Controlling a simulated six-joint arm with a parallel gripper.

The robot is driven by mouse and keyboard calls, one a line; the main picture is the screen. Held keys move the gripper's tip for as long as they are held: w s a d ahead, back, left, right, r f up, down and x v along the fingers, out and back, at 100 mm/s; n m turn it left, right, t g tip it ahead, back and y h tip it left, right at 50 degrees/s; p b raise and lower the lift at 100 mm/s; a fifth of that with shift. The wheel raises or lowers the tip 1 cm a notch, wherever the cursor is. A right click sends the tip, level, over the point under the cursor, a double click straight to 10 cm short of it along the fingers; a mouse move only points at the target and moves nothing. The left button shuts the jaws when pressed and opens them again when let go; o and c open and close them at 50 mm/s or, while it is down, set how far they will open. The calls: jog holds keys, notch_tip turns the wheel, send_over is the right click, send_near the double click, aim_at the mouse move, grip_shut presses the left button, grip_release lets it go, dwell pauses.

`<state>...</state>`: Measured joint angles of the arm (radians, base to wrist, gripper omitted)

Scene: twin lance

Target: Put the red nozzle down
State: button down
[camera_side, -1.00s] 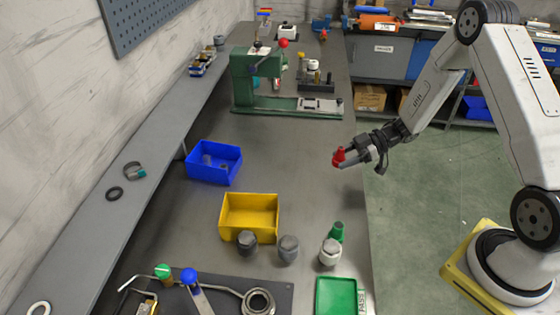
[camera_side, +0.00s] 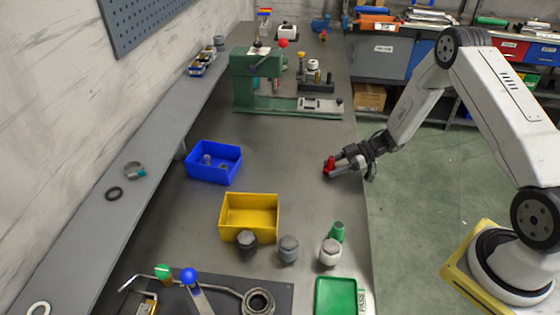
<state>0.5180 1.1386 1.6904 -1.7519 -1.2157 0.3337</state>
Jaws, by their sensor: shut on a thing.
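The red nozzle (camera_side: 329,165) is between the fingers of my gripper (camera_side: 336,168), near the right edge of the grey workbench. My gripper is shut on it. The nozzle looks upright and is low over the bench top, and I cannot tell whether its base touches the surface. The fingers hide part of its side.
A blue bin (camera_side: 228,176) and a yellow bin (camera_side: 235,232) stand to the left. Several grey parts, a green nozzle (camera_side: 337,231) and a green tray (camera_side: 318,300) are at the front. A green press (camera_side: 243,80) stands behind. The bench around the red nozzle is clear.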

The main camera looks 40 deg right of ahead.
jog(key=shift+f, duration=0.35)
jog(key=shift+f, duration=0.15)
jog(key=shift+c, duration=0.8)
grip_release()
jog(key=shift+d, duration=0.1)
jog(key=shift+v, duration=3.8)
jog(key=shift+s, duration=0.1)
